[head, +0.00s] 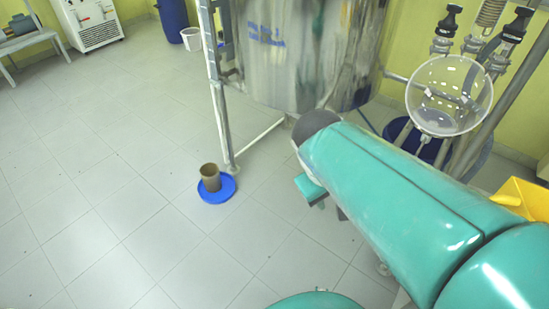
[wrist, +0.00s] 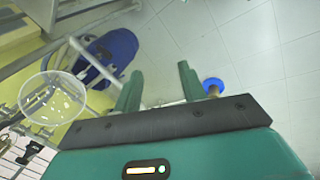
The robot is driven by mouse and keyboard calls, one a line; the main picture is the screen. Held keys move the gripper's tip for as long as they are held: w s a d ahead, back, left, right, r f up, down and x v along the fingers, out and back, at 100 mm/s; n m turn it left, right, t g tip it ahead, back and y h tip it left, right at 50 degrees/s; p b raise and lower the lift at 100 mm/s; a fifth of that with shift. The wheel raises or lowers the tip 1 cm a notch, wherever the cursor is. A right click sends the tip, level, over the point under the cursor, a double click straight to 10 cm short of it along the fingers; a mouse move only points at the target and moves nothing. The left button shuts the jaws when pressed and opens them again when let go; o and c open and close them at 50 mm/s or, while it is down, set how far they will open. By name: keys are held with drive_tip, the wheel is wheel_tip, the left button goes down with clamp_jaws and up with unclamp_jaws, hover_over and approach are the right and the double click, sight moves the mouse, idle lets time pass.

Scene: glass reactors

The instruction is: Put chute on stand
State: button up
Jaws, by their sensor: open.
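I cannot tell for sure which things are the chute and the stand. A brown open-topped cylinder (head: 210,178) stands upright on a round blue base (head: 224,192) on the floor in the head view. A bright yellow piece (head: 526,198) shows at the right edge of the head view, partly hidden by my arm. My gripper (wrist: 160,88) is open, with nothing between its fingers. In the head view the gripper is mostly hidden behind my arm.
A large steel vessel (head: 300,50) on a metal frame (head: 221,110) stands behind the blue base. A clear round glass vessel (head: 448,95) and metal rods stand at right, above a dark blue tub (head: 400,135).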

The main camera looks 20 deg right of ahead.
drive_tip(key=w+a+r+m+t+y, duration=0.1)
drive_tip(key=a+r+t+y, duration=0.2)
drive_tip(key=a, duration=0.6)
wheel_tip(320, 180, up, 3)
drive_tip(key=shift+a+f+t+y, duration=0.15)
drive_tip(key=shift+a+t+y, duration=0.15)
drive_tip(key=shift+t, duration=0.4)
drive_tip(key=shift+d, duration=0.1)
drive_tip(key=shift+c, duration=0.5)
drive_tip(key=shift+d, duration=0.2)
